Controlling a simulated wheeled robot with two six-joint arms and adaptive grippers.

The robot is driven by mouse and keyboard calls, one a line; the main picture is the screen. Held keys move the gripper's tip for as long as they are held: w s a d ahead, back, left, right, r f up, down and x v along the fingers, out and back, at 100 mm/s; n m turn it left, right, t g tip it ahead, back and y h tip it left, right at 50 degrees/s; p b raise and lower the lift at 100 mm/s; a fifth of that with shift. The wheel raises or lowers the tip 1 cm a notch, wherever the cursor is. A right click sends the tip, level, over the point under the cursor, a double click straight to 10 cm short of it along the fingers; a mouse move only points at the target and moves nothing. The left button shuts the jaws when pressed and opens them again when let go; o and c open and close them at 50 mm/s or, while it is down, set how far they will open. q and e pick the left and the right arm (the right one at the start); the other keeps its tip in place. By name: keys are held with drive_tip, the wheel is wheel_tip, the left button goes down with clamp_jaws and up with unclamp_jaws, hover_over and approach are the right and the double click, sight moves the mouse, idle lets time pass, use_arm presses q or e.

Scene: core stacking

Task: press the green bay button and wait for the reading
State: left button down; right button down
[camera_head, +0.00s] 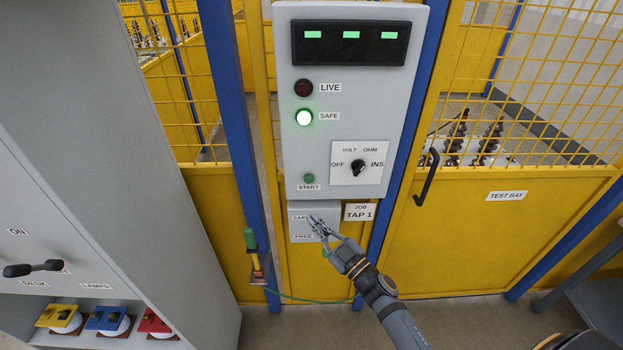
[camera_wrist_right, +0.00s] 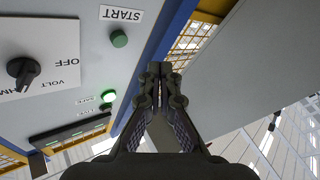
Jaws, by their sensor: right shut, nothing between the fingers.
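The green START button (camera_head: 309,178) sits low on the grey test panel (camera_head: 300,150), above its START label. It also shows in the right wrist view (camera_wrist_right: 119,39), where the picture is upside down. The panel's display (camera_head: 350,43) shows three green dashes. My right gripper (camera_head: 316,222) is shut and empty, in front of the small grey EARTH/FREE box below the panel. In the head view its fingertips are below the button; in the right wrist view (camera_wrist_right: 160,75) they appear apart from it. My left gripper is not in view.
The SAFE lamp (camera_head: 304,117) is lit; the LIVE lamp (camera_head: 303,88) is dark. A selector knob (camera_head: 358,168) sits right of the button. A green-handled rod (camera_head: 251,245) with a cable stands at left. The yellow TEST BAY gate (camera_head: 480,230) has a black handle.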

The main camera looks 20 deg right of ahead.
sight(309, 179)
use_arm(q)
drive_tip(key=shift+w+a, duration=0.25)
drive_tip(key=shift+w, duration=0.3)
use_arm(e)
drive_tip(key=shift+n+y, duration=0.7)
drive_tip(key=shift+n, duration=0.1)
drive_tip(key=r, duration=0.1)
drive_tip(key=a+r, duration=0.1)
drive_tip(key=r, duration=0.2)
drive_tip(key=shift+s+a+r, duration=0.15)
drive_tip(key=shift+s+r, duration=0.1)
